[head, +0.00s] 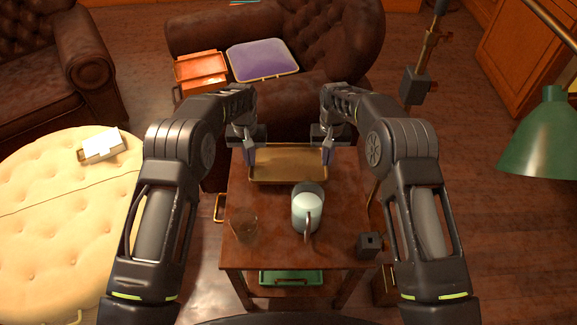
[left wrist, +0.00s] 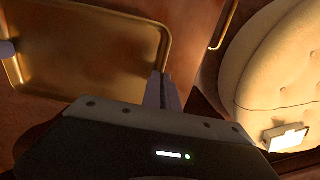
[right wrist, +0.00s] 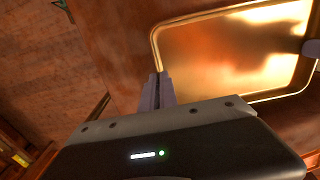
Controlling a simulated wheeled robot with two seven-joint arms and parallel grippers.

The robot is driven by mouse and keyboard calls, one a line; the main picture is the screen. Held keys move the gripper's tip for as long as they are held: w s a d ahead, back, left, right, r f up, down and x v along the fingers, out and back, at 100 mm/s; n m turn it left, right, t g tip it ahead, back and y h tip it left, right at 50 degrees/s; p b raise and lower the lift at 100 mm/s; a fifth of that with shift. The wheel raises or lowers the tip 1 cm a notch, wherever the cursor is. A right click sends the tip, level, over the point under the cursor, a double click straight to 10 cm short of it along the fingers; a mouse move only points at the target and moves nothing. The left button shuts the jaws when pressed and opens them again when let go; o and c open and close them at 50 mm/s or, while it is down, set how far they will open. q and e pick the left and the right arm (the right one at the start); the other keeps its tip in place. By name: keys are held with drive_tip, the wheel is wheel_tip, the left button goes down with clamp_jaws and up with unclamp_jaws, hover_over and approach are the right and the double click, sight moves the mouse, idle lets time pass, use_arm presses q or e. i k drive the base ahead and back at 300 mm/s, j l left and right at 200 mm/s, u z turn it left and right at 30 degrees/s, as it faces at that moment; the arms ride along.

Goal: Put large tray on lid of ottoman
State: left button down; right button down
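A gold rectangular tray (head: 288,165) is at the far end of the small wooden table, between my grippers. Whether it touches the tabletop is hard to tell. My left gripper (head: 249,157) is at its left edge; in the left wrist view its fingers (left wrist: 162,92) close on the rim. My right gripper (head: 328,157) is at its right edge; in the right wrist view its fingers (right wrist: 157,92) close on the rim near a corner. The tray looks empty. The cream, tufted, round ottoman (head: 50,225) stands at the left, with a seam across its lid.
A white-topped small object (head: 102,146) lies on the ottoman. The wooden table (head: 270,245) also holds a pitcher (head: 306,210), a glass (head: 244,229) and a dark block (head: 370,245). Purple (head: 263,58) and orange (head: 202,68) trays are on the leather armchair. A green lamp (head: 545,140) stands right.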

sight(49, 237)
drive_tip(key=j+u, duration=0.2)
drive_tip(key=j, duration=0.55)
drive_tip(key=j+u, duration=0.2)
drive_tip(key=j, duration=0.6)
drive_tip(key=j+u, duration=0.2)
drive_tip(key=j, duration=0.55)
drive_tip(key=i+j+u, duration=0.2)
drive_tip(key=j, duration=0.55)
drive_tip(key=k+j, duration=0.05)
drive_tip(key=k, duration=0.05)
